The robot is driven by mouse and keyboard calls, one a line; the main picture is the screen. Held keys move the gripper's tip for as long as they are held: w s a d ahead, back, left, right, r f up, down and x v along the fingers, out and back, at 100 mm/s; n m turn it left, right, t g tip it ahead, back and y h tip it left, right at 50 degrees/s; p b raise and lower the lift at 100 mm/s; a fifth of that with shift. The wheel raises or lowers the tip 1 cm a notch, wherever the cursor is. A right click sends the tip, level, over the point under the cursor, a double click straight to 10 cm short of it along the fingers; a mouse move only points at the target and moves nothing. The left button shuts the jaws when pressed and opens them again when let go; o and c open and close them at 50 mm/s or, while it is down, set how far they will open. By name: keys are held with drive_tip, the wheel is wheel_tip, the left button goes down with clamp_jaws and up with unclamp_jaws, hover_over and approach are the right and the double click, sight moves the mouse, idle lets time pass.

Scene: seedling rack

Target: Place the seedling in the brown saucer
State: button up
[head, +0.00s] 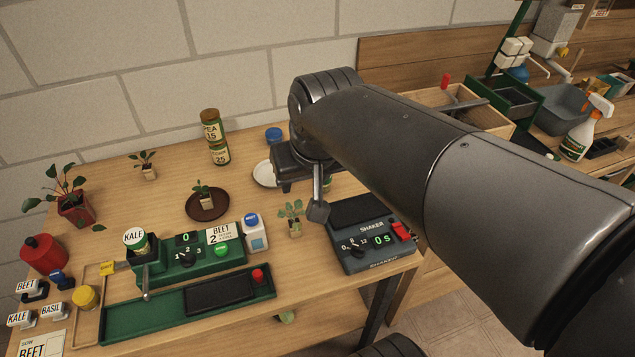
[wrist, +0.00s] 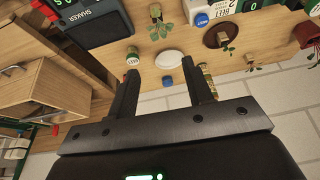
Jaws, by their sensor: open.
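The brown saucer (head: 211,213) lies on the table left of centre. A green seedling in a small pale block (head: 206,199) appears to stand in it; both show in the wrist view, saucer (wrist: 211,36) and seedling (wrist: 227,46). A second seedling (head: 294,222) stands beside the shaker, close to my gripper. A third seedling (head: 149,170) stands at the back left. A white saucer (head: 264,174) is partly hidden behind my gripper. My gripper (head: 317,200) is open, right of the brown saucer; in the wrist view nothing is between its fingers (wrist: 162,85).
The shaker (head: 374,250) stands at the right front table edge. A green seeder (head: 187,262) and tray (head: 140,320) fill the front.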

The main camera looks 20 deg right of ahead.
drive_tip(key=s+d+f, duration=0.1)
drive_tip(key=s+d, duration=0.1)
drive_tip(key=s, duration=0.4)
drive_tip(key=shift+s+f+t, duration=0.2)
drive_tip(key=shift+f+t, duration=0.15)
drive_tip(key=shift+t, duration=0.05)
